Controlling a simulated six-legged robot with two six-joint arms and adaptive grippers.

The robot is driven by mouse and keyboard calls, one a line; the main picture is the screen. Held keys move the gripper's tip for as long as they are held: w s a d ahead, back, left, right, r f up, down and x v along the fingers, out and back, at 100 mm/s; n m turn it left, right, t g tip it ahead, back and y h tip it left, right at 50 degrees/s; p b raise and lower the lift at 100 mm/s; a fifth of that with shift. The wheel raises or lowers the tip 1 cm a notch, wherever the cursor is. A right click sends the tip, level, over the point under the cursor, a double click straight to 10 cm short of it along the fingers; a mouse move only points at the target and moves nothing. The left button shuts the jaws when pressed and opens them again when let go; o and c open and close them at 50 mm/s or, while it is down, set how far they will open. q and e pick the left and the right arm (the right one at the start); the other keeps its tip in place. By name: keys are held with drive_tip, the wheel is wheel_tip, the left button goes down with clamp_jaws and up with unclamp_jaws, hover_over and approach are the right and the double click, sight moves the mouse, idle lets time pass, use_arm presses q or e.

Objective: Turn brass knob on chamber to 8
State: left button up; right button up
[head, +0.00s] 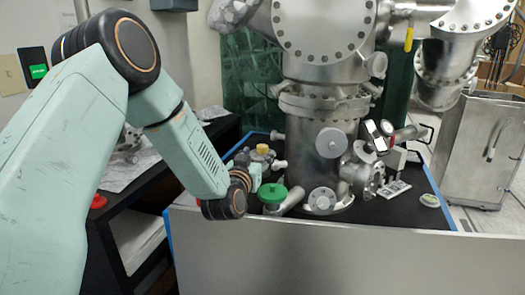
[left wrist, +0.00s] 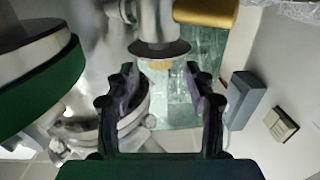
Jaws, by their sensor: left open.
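A brass-coloured knob (head: 262,149) shows in the head view, small, on the left side of the steel chamber (head: 330,100). A green round handwheel (head: 273,192) is in front of it. A dark round flange with an orange-brown part (left wrist: 156,63) shows beyond the fingertips. A gold-coloured cylinder (left wrist: 206,12) is cut off at the top. The green wheel (left wrist: 50,92) is large at left. No scale numbers are readable.
Metal flanges and ports crowd the chamber's base. A pale panel (head: 330,255) stands along the front. A steel cabinet (head: 487,150) is at the right. A black shelf unit (head: 130,230) is at the left, below my arm.

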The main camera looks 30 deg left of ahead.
sight(261, 150)
use_arm(q)
drive_tip(key=shift+b+x, duration=0.45)
drive_tip(key=shift+x, duration=2.25)
drive_tip(key=shift+r, duration=0.1)
drive_tip(key=shift+s, duration=0.1)
drive_tip(key=shift+c, duration=0.5)
clamp_jaws()
